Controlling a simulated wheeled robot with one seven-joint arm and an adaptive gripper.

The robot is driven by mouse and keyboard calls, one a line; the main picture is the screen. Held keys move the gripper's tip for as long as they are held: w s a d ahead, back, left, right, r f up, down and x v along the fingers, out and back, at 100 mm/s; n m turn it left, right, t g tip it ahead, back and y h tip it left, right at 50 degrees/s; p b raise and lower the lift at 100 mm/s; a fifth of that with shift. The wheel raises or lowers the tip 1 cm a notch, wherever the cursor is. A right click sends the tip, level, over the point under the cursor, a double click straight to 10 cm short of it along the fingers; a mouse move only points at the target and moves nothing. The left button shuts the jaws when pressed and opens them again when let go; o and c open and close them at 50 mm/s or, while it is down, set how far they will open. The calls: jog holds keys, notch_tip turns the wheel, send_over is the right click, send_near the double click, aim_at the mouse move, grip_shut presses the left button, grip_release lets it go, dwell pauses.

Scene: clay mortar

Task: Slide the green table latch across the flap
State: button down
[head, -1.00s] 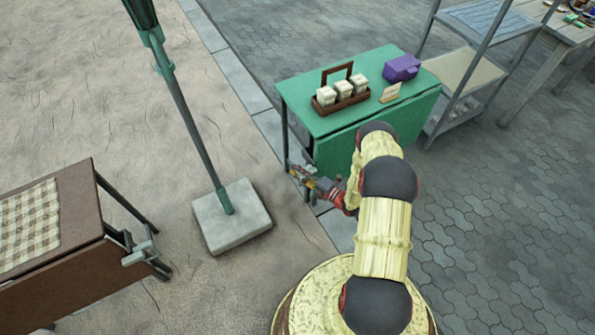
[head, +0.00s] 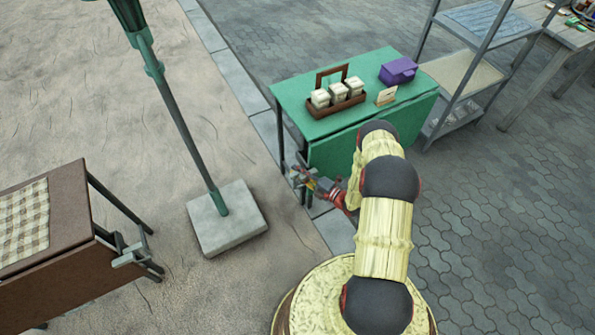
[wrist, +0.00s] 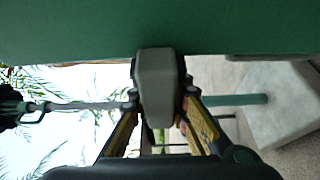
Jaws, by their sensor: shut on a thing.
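The green table (head: 296,92) stands ahead, with its green flap (head: 330,152) hanging on the near side. The flap also fills the top of the wrist view (wrist: 70,30). The latch (head: 294,178) is a small grey piece at the table's left end, below the top. In the wrist view its blocky grey handle (wrist: 157,90) is between my fingers. My gripper (head: 306,177) is shut on this handle, just left of the flap's lower left corner. My yellow fingers (wrist: 160,108) show on both sides of it. The latch's far end is hidden.
A brown tray of jars (head: 338,106), a small card (head: 386,96) and a purple box (head: 397,70) stand on the table. A pole's stone base (head: 228,228) is left of my gripper. A brown table (head: 75,215) stands front left, a shelf rack (head: 465,75) at right.

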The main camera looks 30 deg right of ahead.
jog(key=shift+w+d, duration=0.2)
jog(key=shift+d, duration=0.55)
jog(key=c, duration=1.7)
grip_release()
jog(key=shift+d+r, duration=0.1)
jog(key=shift+d, duration=0.05)
jog(key=shift+o, duration=0.3)
jog(key=a+v, duration=0.1)
jog(key=v, duration=0.7)
jog(key=shift+s+a, duration=0.2)
jog(key=shift+s, duration=0.05)
